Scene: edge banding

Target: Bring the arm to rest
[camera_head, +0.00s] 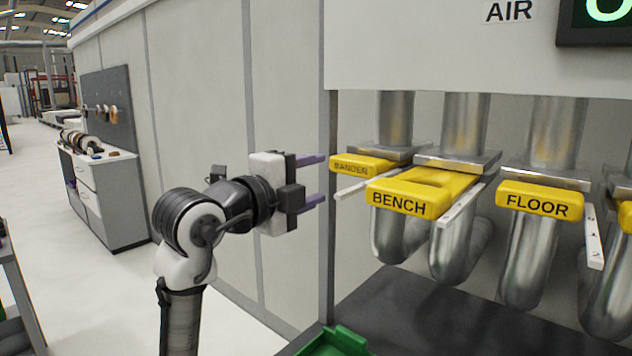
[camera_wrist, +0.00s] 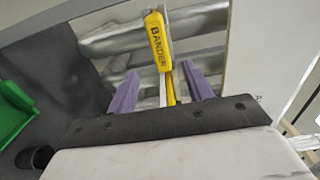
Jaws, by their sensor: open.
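My gripper (camera_head: 312,181) is raised on my arm at the middle of the head view, left of the yellow handles. Its two purple fingers point right and stand apart with nothing between them. The yellow BANDER handle (camera_head: 362,167) is just right of the fingertips, on a metal duct gate. In the wrist view the open fingers (camera_wrist: 158,88) show on either side of the lower end of the BANDER handle (camera_wrist: 159,42). Whether the fingers touch the handle cannot be told.
The yellow BENCH handle (camera_head: 401,198) sticks out further than the BANDER and FLOOR (camera_head: 538,201) handles. Metal rails and ducts surround them. A green bin (camera_head: 340,340) sits below. A drawer cabinet (camera_head: 108,198) stands at the left by the wall; open floor lies between.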

